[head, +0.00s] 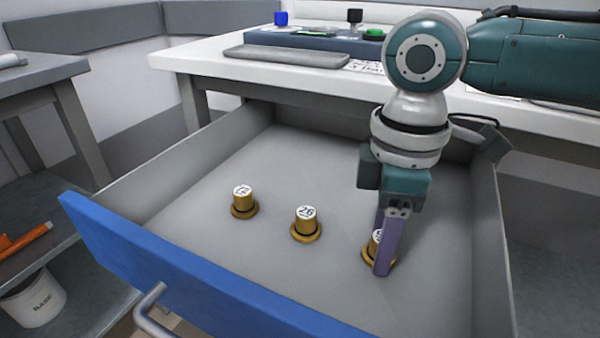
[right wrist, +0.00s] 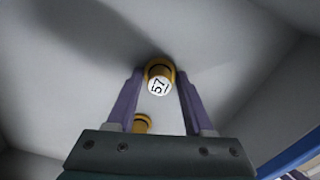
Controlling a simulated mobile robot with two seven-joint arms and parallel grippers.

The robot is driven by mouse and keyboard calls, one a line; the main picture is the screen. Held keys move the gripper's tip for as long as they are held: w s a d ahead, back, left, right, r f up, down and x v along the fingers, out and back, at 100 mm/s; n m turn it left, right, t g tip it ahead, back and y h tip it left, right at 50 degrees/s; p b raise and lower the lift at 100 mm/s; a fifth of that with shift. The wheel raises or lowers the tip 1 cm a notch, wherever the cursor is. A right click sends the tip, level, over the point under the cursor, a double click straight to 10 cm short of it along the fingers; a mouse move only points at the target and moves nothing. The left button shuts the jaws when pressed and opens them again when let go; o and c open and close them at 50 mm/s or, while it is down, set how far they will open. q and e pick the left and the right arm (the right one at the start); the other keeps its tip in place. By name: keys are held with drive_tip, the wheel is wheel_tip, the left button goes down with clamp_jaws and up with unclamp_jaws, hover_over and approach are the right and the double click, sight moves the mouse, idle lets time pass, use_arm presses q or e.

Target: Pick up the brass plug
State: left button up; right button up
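Three brass plugs with white numbered tops stand upright in the open drawer (head: 330,285): a left one (head: 243,202), a middle one (head: 306,224) and a right one (head: 371,248). My right gripper (head: 383,262) points down at the right plug, and its purple finger hides part of it. In the right wrist view, a plug marked 57 (right wrist: 158,79) lies between the tips of my open right gripper (right wrist: 159,82), with a narrow gap seeming to show beside its cap. Another plug (right wrist: 142,122) shows behind it, partly hidden. My left gripper is not in view.
The drawer's blue front (head: 190,275) and grey side walls enclose the plugs. A white table (head: 210,58) stands behind, with a grey slab (head: 288,55) and a control box on it. A shelf with a white bucket (head: 33,300) is at left.

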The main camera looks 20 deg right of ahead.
clamp_jaws()
drive_tip(key=shift+r, duration=0.1)
idle(0.3)
